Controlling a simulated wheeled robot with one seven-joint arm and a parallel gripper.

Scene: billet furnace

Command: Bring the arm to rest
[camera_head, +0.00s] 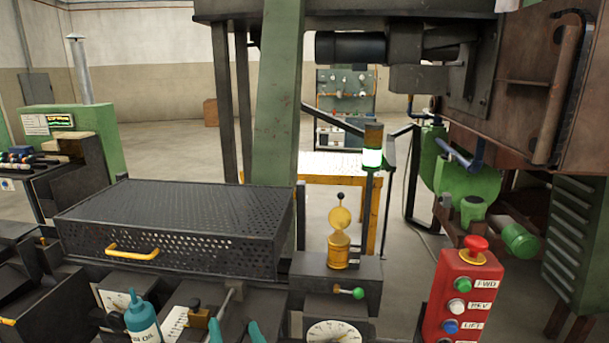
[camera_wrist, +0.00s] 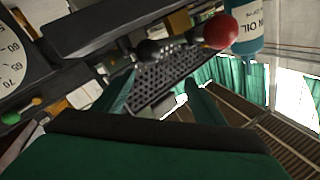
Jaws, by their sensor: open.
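My gripper (camera_head: 236,333) shows at the bottom edge of the head view, with two teal fingertips spread apart. In the wrist view my gripper (camera_wrist: 160,98) also has its fingers apart, with nothing between them. The rest of my arm is out of the head view. The fingers are in front of the machine's front panel, just right of a teal oil bottle (camera_head: 142,322). The bottle (camera_wrist: 248,45) also shows at the top right of the wrist view, near a red ball knob (camera_wrist: 221,31).
A black perforated guard (camera_head: 180,220) with a yellow handle (camera_head: 132,252) lies behind the gripper. A dial (camera_head: 335,332), a brass oil cup (camera_head: 339,245) and a red button box (camera_head: 463,295) stand to the right. A lever rod (camera_head: 230,300) rises close to the fingers.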

